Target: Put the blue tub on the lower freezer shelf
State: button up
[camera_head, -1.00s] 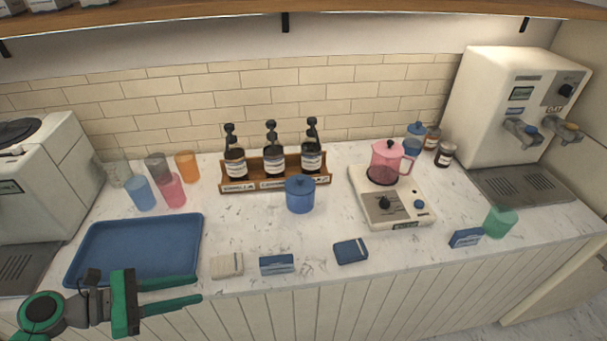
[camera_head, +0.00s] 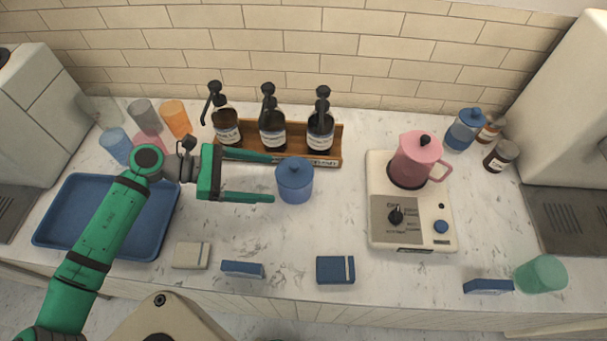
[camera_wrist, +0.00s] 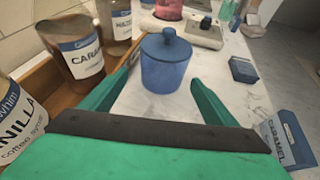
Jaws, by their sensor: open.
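The blue tub (camera_head: 294,182), round with a knobbed lid, stands upright on the marble counter in front of the syrup rack. It also shows in the wrist view (camera_wrist: 166,68), just beyond and between my fingertips. My gripper (camera_head: 273,178) is open and level, pointing right at the tub from its left side. In the wrist view its two green fingers (camera_wrist: 160,85) are spread on either side of the tub's near face, with nothing between them. No freezer or freezer shelf is in view.
A wooden rack (camera_head: 335,150) with pump bottles stands close behind the tub. A hot plate (camera_head: 384,240) with a pink pot (camera_head: 415,160) stands to the right. A blue tray (camera_head: 155,235) and several cups lie left. Small boxes, including a dark blue one (camera_head: 332,271), line the front edge.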

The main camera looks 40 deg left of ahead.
aim_at(277, 181)
jog(key=x, duration=0.3)
jog(key=shift+r, duration=0.1)
jog(key=shift+w+d+f, duration=0.2)
jog(key=shift+d+f, duration=0.1)
jog(key=shift+d, duration=0.3)
jog(key=x, duration=0.5)
jog(key=shift+s+f, duration=0.1)
jog(key=shift+s, duration=0.05)
jog(key=c, duration=1.3)
